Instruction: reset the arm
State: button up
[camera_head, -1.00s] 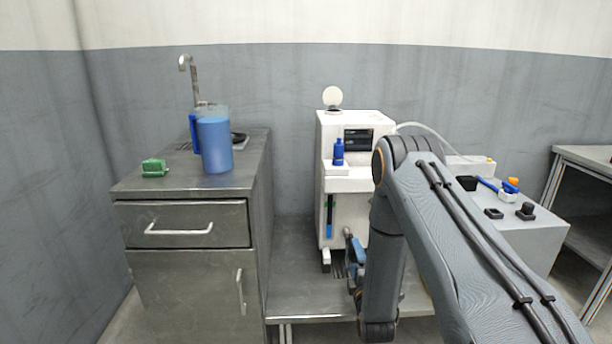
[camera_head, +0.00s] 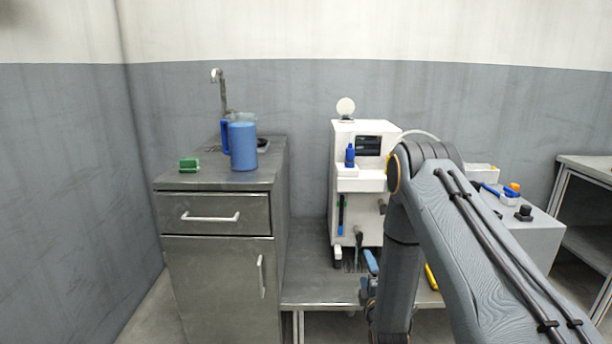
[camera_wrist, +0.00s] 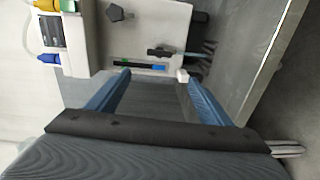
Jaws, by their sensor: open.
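My gripper shows in the wrist view (camera_wrist: 160,88) with its two blue fingers spread apart and nothing between them. In the head view my grey arm reaches in from the lower right and hides most of the gripper; a blue part of it (camera_head: 370,262) shows left of the forearm. The gripper is low, in front of the white machine (camera_head: 352,200) and over the low metal table (camera_head: 312,283). The machine also shows in the wrist view (camera_wrist: 112,38), beyond the fingers.
A metal cabinet (camera_head: 215,275) at left carries a blue jug (camera_head: 243,148), a green block (camera_head: 189,164) and a tap (camera_head: 223,92). A blue bottle (camera_head: 350,156) stands on the machine's ledge. A grey box with knobs (camera_head: 535,238) and a metal table (camera_head: 590,160) are at right.

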jog(key=a+r+m+g+y, duration=0.1)
jog(key=a+r+m+g, duration=0.3)
jog(key=a+r, duration=0.25)
jog(key=s+a+r+m+g, duration=0.3)
jog(key=s+a+r+g, duration=0.1)
jog(key=s+r, duration=0.35)
jog(key=s+r+m+g, duration=0.2)
jog(key=s+r+g, duration=0.15)
jog(key=s, duration=0.85)
jog(key=s+r+m+g+p, duration=0.1)
jog(key=s+r+m+g, duration=0.25)
jog(key=s, duration=0.85)
jog(key=s+r+m+g, duration=0.2)
jog(key=s+r, duration=0.2)
jog(key=s, duration=0.9)
jog(key=d+r+m+h+p, duration=0.1)
jog(key=d+r+m+p, duration=0.2)
jog(key=d+r+p, duration=0.7)
notch_tip(320, 180, up, 3)
jog(key=p, duration=1)
jog(key=shift+d+f+p, duration=0.2)
jog(key=shift+d+p, duration=0.1)
jog(key=shift+d, duration=0.1)
